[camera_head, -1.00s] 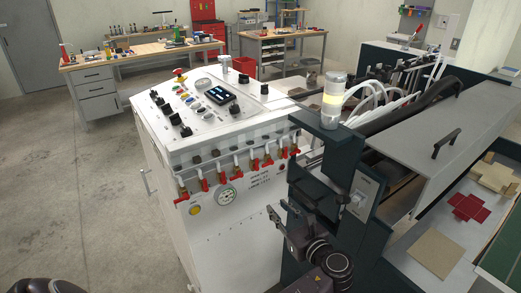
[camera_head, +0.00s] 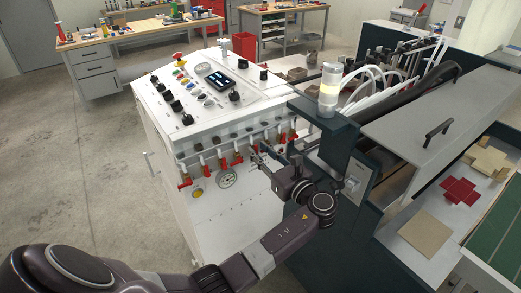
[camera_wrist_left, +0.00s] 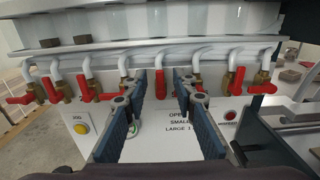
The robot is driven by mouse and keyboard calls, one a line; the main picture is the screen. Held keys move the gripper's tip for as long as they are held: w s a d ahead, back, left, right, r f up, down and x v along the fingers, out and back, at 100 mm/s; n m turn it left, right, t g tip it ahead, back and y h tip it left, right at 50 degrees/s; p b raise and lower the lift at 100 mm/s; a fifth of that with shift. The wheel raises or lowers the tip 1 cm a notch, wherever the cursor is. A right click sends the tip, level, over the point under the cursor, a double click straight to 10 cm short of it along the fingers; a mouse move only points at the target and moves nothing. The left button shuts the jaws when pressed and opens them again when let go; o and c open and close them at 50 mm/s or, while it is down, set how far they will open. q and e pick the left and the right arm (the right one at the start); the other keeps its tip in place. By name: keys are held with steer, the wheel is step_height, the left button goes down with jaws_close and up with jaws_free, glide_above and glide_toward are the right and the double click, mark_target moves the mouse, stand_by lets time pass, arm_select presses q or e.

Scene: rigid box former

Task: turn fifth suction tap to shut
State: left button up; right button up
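A row of red-handled suction taps with brass bodies runs along the front of the white cabinet. The fifth suction tap from the left (camera_wrist_left: 160,84) shows in the left wrist view with its red handle hanging straight down. My left gripper (camera_wrist_left: 160,92) is open, its blue-sided fingers on either side of that handle in the picture; I cannot tell whether they touch it. In the head view the left gripper (camera_head: 262,159) is at the right half of the tap row and partly hides it. My right gripper is in neither view.
The neighbouring fourth tap (camera_wrist_left: 106,96) has its handle sideways; the seventh (camera_wrist_left: 236,82) hangs down. A gauge (camera_head: 227,179) and yellow button (camera_wrist_left: 82,128) sit below the row. A dark machine post (camera_head: 327,125) with a lamp stands close on the right.

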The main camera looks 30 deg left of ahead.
arm_select(q)
jaws_close()
stand_by(0.3)
